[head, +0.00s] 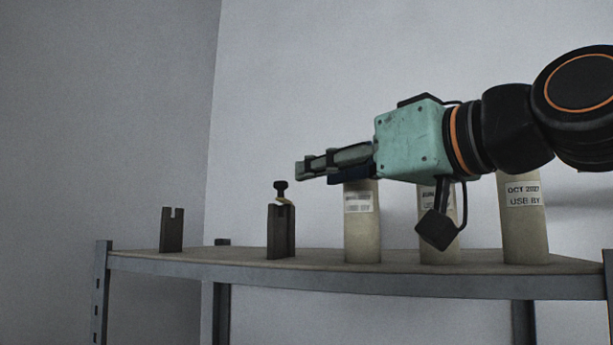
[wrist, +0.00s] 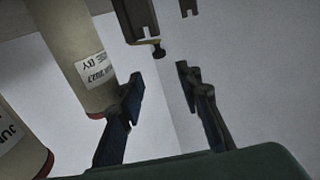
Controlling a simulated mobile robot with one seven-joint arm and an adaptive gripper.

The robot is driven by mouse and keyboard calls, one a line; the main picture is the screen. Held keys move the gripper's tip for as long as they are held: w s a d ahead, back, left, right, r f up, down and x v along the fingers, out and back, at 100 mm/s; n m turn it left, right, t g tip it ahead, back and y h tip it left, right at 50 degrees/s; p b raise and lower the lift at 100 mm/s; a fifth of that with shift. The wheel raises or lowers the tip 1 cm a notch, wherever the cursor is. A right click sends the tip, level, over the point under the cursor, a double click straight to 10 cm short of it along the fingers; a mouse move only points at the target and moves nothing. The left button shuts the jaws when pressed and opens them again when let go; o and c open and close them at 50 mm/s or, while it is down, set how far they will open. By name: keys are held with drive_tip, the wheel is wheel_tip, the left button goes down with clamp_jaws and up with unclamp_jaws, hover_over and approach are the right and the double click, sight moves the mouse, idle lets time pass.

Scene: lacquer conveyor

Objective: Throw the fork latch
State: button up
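The fork latch stands on the shelf as two dark upright posts. The nearer post (head: 281,233) carries a dark-headed knob (head: 281,188) at its top, with a small pale part under it. The other post (head: 171,231), to the left, has a notch in its top edge. In the wrist view the nearer post (wrist: 137,18), the knob (wrist: 158,51) and the notched post (wrist: 188,7) show at the top. My gripper (head: 308,168) is to the right of the knob and a little higher, pointing left. In the wrist view its fingers (wrist: 160,79) are spread apart with nothing between them.
Three pale cylinders with printed labels stand right of the latch: one (head: 362,230) beside it, a middle one (head: 440,255) and a right one (head: 525,230). My arm passes over them. The shelf (head: 230,260) has bare room between the two posts. A plain wall is behind.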

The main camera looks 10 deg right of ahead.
drive_tip(key=shift+s+d, duration=0.2)
drive_tip(key=shift+s, duration=0.2)
drive_tip(key=shift+c, duration=0.4)
